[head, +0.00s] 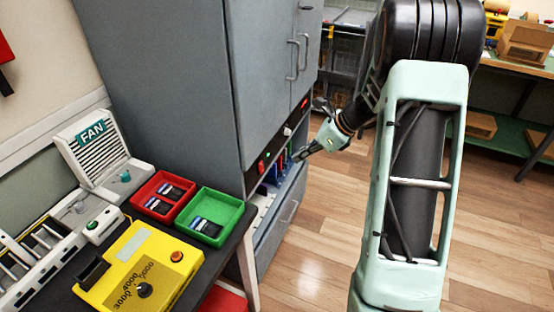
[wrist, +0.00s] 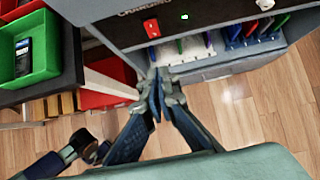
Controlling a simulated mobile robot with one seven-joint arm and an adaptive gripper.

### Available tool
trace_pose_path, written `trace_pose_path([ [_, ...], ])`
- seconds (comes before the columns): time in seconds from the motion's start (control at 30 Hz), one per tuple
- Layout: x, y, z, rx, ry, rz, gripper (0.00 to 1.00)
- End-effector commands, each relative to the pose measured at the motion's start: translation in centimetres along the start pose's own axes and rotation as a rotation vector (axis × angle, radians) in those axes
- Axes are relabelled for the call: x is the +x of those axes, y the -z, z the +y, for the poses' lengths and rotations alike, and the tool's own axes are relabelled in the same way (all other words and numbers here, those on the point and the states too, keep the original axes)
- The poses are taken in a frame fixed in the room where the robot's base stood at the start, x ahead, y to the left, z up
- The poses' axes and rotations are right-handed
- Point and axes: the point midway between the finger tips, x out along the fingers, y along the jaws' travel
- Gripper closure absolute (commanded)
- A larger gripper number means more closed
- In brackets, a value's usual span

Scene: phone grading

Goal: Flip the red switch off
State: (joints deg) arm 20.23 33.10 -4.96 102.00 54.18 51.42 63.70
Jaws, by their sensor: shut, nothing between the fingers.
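In the head view a small red switch (head: 261,167) shows at the left end of that strip. I cannot tell which way it is set. My gripper (wrist: 160,76) is shut and empty, with its fingertips below the switch and apart from it in the wrist view. In the head view my gripper (head: 299,155) is in front of the cabinet's open bay, right of the switch.
A small lit white button (wrist: 184,16) is right of the switch. The bay below holds several coloured upright dividers (wrist: 235,36). A green tray (head: 232,212), red tray (head: 142,190) and yellow box (head: 130,285) stand on the left counter. The wooden floor (head: 320,250) is clear.

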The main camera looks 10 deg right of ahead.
Motion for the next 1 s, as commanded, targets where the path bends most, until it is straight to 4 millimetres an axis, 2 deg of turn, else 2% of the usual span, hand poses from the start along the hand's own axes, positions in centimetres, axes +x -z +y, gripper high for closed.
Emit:
trace_pose_path([
  [0.37, 0.2, 0.2, -0.1, 0.0, 0.001, 0.009, 1.0],
  [0.47, 0.7, 0.2, 0.0, 0.0, 0.0, 0.008, 1.0],
  [0.57, 2.0, 0.3, 0.0, 0.0, -0.001, 0.009, 1.0],
  [0.9, 9.1, 0.4, 0.0, 0.0, -0.003, 0.009, 1.0],
  [1.0, 10.8, -0.2, 0.0, -0.004, -0.001, 0.008, 1.0],
])
